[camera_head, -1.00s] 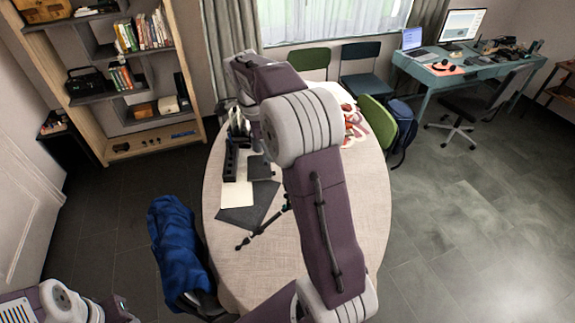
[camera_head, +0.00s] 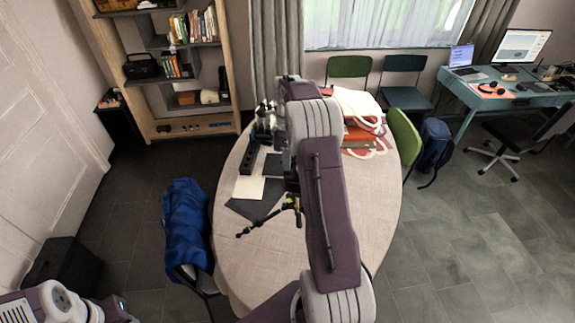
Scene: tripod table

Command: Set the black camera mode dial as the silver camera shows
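My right arm reaches up over the oval table (camera_head: 345,240) and bends down at the wrist. Its gripper (camera_head: 289,182) hangs low over the dark items near the table's middle, close to the head of a small black tripod (camera_head: 262,223). Its fingers are too small and dark to tell open from shut. I cannot clearly make out the black camera, its mode dial or the silver camera. Small dark and pale items (camera_head: 266,116) stand at the table's far left, partly behind my arm. Of my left arm, only links show at the bottom left; its gripper is out of view.
A dark flat sheet (camera_head: 258,207), a pale card (camera_head: 248,188) and a black slotted block (camera_head: 248,160) lie on the table's left. Red items (camera_head: 362,136) and a white cloth (camera_head: 357,103) are at the back right. A blue jacket (camera_head: 186,225) hangs on the left chair. The table's front is bare.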

